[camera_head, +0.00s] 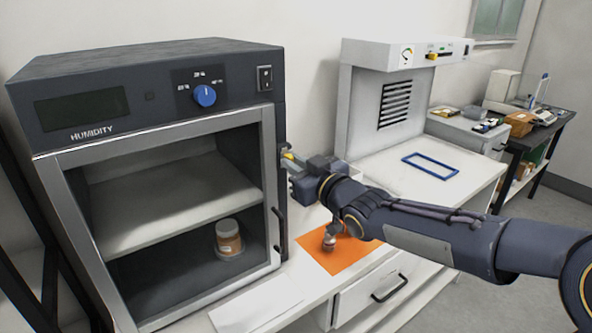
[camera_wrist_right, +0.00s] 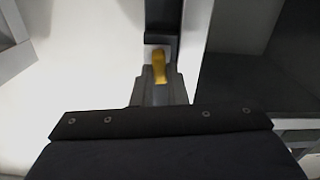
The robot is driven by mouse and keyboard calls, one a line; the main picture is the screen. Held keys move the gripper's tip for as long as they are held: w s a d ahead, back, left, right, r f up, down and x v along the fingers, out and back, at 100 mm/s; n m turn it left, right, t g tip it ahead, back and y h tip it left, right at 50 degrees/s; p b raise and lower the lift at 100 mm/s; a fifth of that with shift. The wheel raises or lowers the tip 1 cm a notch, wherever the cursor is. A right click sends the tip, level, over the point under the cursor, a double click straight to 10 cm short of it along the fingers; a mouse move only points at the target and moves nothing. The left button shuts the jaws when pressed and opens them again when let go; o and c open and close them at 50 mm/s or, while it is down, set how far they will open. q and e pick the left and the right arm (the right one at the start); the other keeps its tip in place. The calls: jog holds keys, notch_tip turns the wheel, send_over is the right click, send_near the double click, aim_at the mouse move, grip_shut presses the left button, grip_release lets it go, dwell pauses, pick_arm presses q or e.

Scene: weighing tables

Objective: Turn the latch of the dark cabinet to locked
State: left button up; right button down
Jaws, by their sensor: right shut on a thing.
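The dark cabinet (camera_head: 150,70) with the "HUMIDITY" label and blue knob stands at the left in the head view. Its framed glass door appears closed. The yellow latch (camera_head: 288,155) is on the cabinet's right side, near the door edge; it also shows in the wrist view (camera_wrist_right: 159,68), pointing toward the gripper. My right gripper (camera_head: 293,163) reaches the latch from the right and is shut on it. The fingers hide part of the latch, so its exact angle is hard to tell in the head view. My left gripper is not in view.
Inside the cabinet a jar (camera_head: 228,238) stands on the floor. A small jar (camera_head: 329,240) stands on an orange mat (camera_head: 345,257) below my right arm. A white hood (camera_head: 385,120) with a blue frame (camera_head: 430,166) stands to the right. A white sheet (camera_head: 255,303) lies in front.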

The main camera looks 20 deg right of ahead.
jog(key=shift+s+a+f+n+b, duration=0.15)
jog(key=shift+n+b, duration=2.1)
jog(key=shift+n, duration=1.85)
jog(key=shift+w+f+n+b, duration=0.15)
jog(key=shift+n+b, duration=2.1)
jog(key=shift+n, duration=1.85)
jog(key=shift+s, duration=0.1)
jog(key=c, duration=1.4)
grip_release()
jog(key=shift+c, duration=0.2)
